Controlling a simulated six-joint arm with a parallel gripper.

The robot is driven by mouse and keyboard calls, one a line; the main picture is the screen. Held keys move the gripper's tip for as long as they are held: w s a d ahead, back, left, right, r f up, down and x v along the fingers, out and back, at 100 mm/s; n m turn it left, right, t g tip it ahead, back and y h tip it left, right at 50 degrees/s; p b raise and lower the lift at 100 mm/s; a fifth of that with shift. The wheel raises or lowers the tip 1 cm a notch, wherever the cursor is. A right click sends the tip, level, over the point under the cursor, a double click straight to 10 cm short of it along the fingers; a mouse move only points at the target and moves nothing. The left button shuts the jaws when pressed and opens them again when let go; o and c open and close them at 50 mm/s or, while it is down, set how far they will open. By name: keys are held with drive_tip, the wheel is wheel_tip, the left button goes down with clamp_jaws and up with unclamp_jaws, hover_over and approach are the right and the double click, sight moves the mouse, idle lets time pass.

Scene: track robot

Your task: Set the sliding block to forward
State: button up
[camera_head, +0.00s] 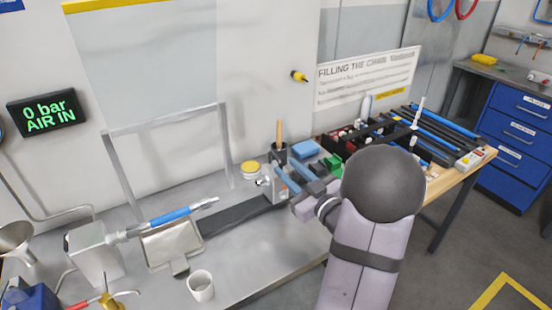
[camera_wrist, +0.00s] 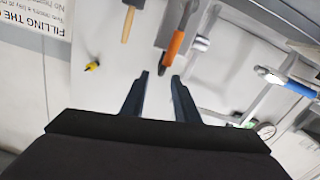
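What seems to be the sliding block is a grey upright piece (camera_head: 279,193) at the right end of a dark rail (camera_head: 232,216) on the bench in the head view. My gripper (camera_head: 291,172) is just to the right of it and partly covers it. In the wrist view my gripper (camera_wrist: 160,84) has its two dark fingers apart, with nothing held between them. An orange handle with a dark tip (camera_wrist: 174,47) shows beyond the fingertips, apart from them. I cannot tell whether the fingers touch the block.
A dark cup with a wooden handle (camera_head: 279,133) stands behind the block. A blue sponge-like block (camera_head: 306,149) and a yellow-lidded tin (camera_head: 250,168) are close by. A metal pan (camera_head: 172,247), a blue-handled tool (camera_head: 170,216) and a white cup (camera_head: 201,285) are to the left.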

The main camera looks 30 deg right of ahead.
sight(280, 163)
drive_tip(key=shift+w+p, duration=0.85)
drive_tip(key=shift+w, duration=2.6)
drive_tip(key=shift+a, duration=0.1)
clamp_jaws()
